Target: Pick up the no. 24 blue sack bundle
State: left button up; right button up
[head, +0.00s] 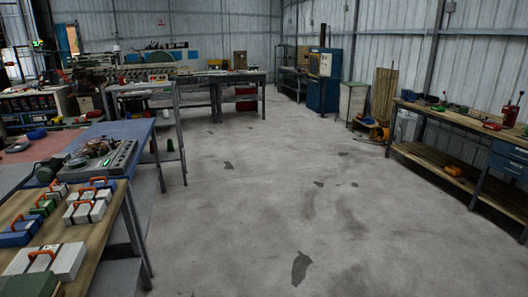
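Several block-like bundles with orange handles lie on a wooden-topped table at the lower left. A blue bundle (18,237) lies near the left edge of the picture, and another small blue bundle (63,191) appears farther back. White bundles (86,213) and green bundles (43,208) lie around them. No number is legible on any bundle, so I cannot tell which is no. 24. Neither of my grippers is in view.
The wooden-topped table (98,240) adjoins a blue-topped bench (128,130) carrying a grey control box (108,160). A long workbench (450,115) stands along the right wall. The concrete floor (250,210) between them is open, with dark patches.

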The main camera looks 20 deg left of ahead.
aim_at(106, 184)
jog(key=i+j+u, duration=0.2)
jog(key=i+u, duration=1.05)
jog(key=u, duration=0.15)
jog(key=i+l+u, duration=0.3)
jog(key=u, duration=0.15)
jog(key=i+l+u, duration=0.45)
jog(key=k+j, duration=0.05)
